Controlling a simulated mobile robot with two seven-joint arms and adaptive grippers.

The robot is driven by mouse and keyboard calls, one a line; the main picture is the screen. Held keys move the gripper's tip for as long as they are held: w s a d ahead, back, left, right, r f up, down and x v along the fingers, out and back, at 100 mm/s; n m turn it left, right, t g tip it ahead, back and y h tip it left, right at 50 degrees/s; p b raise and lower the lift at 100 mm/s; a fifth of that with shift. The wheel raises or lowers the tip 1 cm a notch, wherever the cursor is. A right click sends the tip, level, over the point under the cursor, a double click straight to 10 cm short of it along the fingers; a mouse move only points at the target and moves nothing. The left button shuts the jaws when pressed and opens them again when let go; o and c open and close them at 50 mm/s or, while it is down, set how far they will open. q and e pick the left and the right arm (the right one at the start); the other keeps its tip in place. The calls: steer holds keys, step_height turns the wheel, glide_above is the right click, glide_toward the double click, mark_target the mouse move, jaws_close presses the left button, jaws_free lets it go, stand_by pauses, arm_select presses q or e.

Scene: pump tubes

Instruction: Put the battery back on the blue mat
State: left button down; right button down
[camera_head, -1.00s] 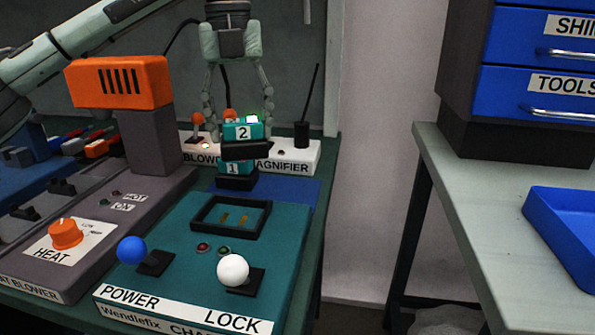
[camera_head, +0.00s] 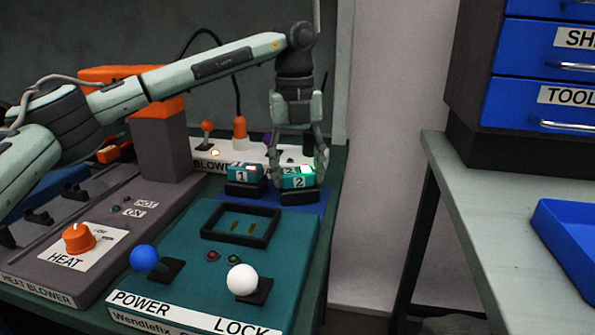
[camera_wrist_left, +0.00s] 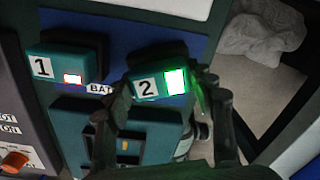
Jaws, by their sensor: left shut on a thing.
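Battery 2 (camera_head: 298,181) is teal with a black base and a lit green light. It is at the right of the blue mat (camera_head: 314,204), low on or just above it; I cannot tell whether it touches. My left gripper (camera_head: 300,172) is shut on battery 2 from above; the wrist view also shows battery 2 (camera_wrist_left: 157,84) between the fingers. Battery 1 (camera_head: 244,176) stands on the mat just to the left, with a red light in the wrist view (camera_wrist_left: 66,64). My right gripper is in no view.
The teal charger (camera_head: 190,270) in front has an empty black-framed slot (camera_head: 240,224), a blue knob (camera_head: 144,258) and a white knob (camera_head: 242,279). The orange heat blower (camera_head: 150,92) stands left.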

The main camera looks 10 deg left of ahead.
mark_target(297, 170)
arm_select(q)
steer(key=shift+c, duration=2.3)
jaws_free()
steer(key=shift+f, duration=0.1)
step_height(297, 170, up, 12)
steer(key=shift+a, duration=0.15)
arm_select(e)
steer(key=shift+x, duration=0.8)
arm_select(q)
steer(key=shift+s, duration=0.1)
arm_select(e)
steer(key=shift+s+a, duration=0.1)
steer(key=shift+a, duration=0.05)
